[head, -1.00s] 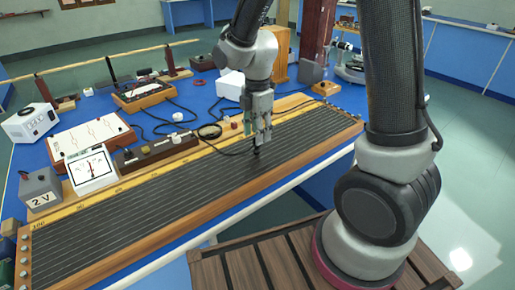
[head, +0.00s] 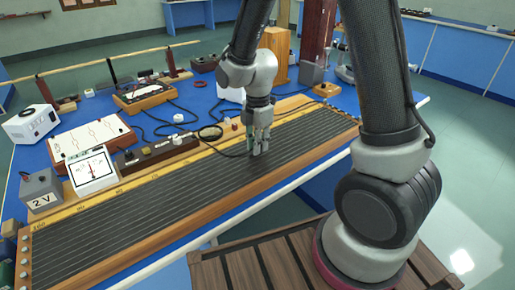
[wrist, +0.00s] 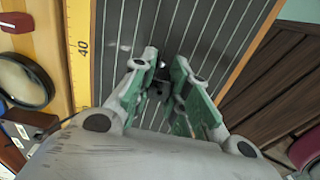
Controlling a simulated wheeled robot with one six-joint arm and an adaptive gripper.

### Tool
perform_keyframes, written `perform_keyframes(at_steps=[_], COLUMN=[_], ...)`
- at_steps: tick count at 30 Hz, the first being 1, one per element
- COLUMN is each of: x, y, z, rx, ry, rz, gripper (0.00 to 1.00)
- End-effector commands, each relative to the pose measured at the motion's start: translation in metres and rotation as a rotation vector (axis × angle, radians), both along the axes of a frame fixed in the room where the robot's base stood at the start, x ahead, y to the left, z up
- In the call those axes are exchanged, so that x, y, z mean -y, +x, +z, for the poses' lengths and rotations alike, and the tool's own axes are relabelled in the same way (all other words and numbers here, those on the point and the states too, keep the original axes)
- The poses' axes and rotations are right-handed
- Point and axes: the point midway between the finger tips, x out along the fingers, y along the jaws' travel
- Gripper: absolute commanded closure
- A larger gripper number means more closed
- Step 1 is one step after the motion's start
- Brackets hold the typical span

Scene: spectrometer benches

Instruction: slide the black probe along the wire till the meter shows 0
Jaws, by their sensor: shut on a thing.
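My gripper (head: 258,152) is low over the long wire board (head: 160,192), right of its middle in the head view. In the wrist view my gripper (wrist: 163,95) has its green-padded fingers closed on the small black probe (wrist: 160,72). The probe points down at the dark board with its pale wires; whether its tip touches a wire is hidden. The yellow scale beside it reads 40 near the fingers. The white meter (head: 91,170) stands at the board's left end. Its red needle looks near the middle of the dial, too small to read exactly.
The 2 V box (head: 40,190), a circuit panel (head: 92,140) and a wooden-framed box (head: 143,96) stand behind. The board's top is clear to both sides.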

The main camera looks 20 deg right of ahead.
Motion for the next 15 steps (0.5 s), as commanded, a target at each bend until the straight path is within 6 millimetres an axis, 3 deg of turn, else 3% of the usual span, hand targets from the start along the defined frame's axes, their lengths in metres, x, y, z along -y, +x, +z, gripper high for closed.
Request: perform_keyframes(at_steps=[5,15], x=[0.0,0.0], y=[0.001,0.001], z=[0.011,0.079], rx=[0.003,0.005], ry=[0.001,0.002], rz=[0.0,0.0], gripper=[1.0,1.0])
